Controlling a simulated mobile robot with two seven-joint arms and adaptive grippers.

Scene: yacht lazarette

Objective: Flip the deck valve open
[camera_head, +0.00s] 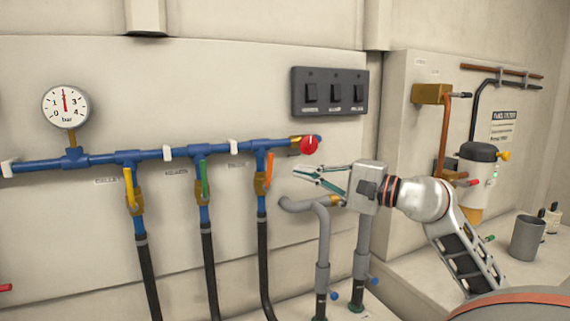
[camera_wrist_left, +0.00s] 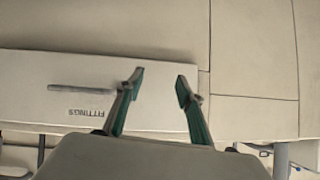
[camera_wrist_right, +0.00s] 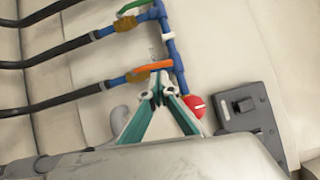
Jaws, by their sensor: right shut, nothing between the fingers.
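Three valves hang from a blue pipe manifold, with a yellow handle (camera_head: 128,187), a green handle (camera_head: 204,178) and an orange handle (camera_head: 269,169). Each handle lies roughly along its own down pipe. Their small labels are too blurred to read, so I cannot tell which is the deck valve. My right gripper (camera_head: 298,172) is shut and empty, to the right of the orange handle with its fingertips pointing at it. In the right wrist view the fingertips (camera_wrist_right: 164,88) lie close to the orange handle (camera_wrist_right: 148,67); contact is unclear. My left gripper (camera_wrist_left: 160,82) is open and empty.
A red knob (camera_head: 309,146) ends the manifold, just above my right gripper. Grey pipes (camera_head: 322,245) stand below it. A switch panel (camera_head: 330,92) and a pressure gauge (camera_head: 66,106) are on the wall. A drawer marked FITTINGS (camera_wrist_left: 60,95) faces my left gripper.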

